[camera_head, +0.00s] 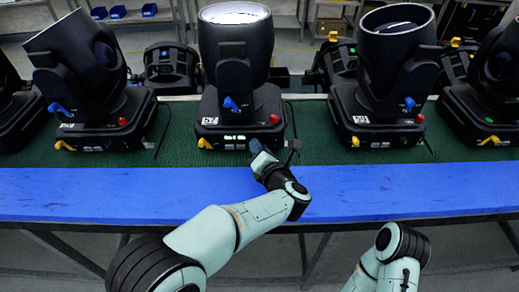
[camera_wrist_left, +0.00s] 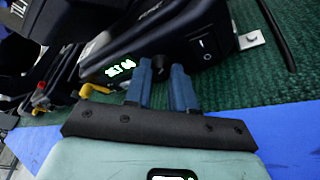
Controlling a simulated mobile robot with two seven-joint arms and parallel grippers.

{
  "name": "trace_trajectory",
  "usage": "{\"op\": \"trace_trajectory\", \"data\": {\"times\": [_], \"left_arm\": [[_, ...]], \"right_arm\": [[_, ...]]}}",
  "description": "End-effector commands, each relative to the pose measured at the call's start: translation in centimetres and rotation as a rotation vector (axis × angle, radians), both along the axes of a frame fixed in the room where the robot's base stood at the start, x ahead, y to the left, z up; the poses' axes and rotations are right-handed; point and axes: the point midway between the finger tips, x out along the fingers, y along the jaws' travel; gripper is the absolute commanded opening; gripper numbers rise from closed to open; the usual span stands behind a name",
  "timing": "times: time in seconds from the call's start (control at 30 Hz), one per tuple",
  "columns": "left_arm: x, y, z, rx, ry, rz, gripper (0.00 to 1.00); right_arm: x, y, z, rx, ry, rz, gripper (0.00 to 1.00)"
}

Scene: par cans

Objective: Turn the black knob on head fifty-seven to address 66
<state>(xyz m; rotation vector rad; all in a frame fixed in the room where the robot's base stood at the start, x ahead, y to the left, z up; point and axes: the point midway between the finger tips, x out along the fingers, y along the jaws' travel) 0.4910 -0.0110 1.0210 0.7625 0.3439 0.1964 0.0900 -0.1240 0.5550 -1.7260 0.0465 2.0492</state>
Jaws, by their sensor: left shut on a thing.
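Head fifty-seven (camera_head: 237,75) is the black moving head in the middle of the head view, with a "57" label and a lit green display (camera_head: 234,138). The display also shows in the left wrist view (camera_wrist_left: 120,68), but I cannot read its digits surely. My left gripper (camera_head: 256,148) is at the front of its base, right of the display. In the left wrist view my left gripper (camera_wrist_left: 162,78) has its two blue fingers on either side of the black knob (camera_wrist_left: 160,66), shut on it. My right gripper is out of view; only part of that arm shows.
Other moving heads stand left (camera_head: 90,90) and right (camera_head: 385,90) on the green mat (camera_head: 100,157). Beside the knob are a rocker switch (camera_wrist_left: 203,44) and a yellow connector (camera_wrist_left: 95,90). Shelves stand behind.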

Motion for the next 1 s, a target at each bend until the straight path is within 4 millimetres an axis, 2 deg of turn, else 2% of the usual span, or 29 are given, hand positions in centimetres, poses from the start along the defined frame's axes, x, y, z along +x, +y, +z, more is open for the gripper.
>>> {"op": "trace_trajectory", "data": {"times": [0.27, 0.7, 0.73, 0.8, 1.0], "left_arm": [[0.03, 0.04, -0.02, 0.064, -0.002, 0.002, 0.00], [0.04, 0.04, 0.01, 0.070, -0.002, 0.002, 0.00], [0.04, 0.04, 0.01, 0.070, -0.001, 0.002, 0.34], [0.04, 0.03, 0.01, 0.070, -0.002, 0.001, 0.49], [0.03, -0.01, -0.02, 0.070, -0.001, 0.000, 0.49]], "right_arm": [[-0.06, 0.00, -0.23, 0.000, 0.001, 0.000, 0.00], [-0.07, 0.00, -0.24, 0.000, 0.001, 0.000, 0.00], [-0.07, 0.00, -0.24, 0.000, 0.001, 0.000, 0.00], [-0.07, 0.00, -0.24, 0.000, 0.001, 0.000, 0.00], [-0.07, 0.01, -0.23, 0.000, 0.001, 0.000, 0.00]]}}
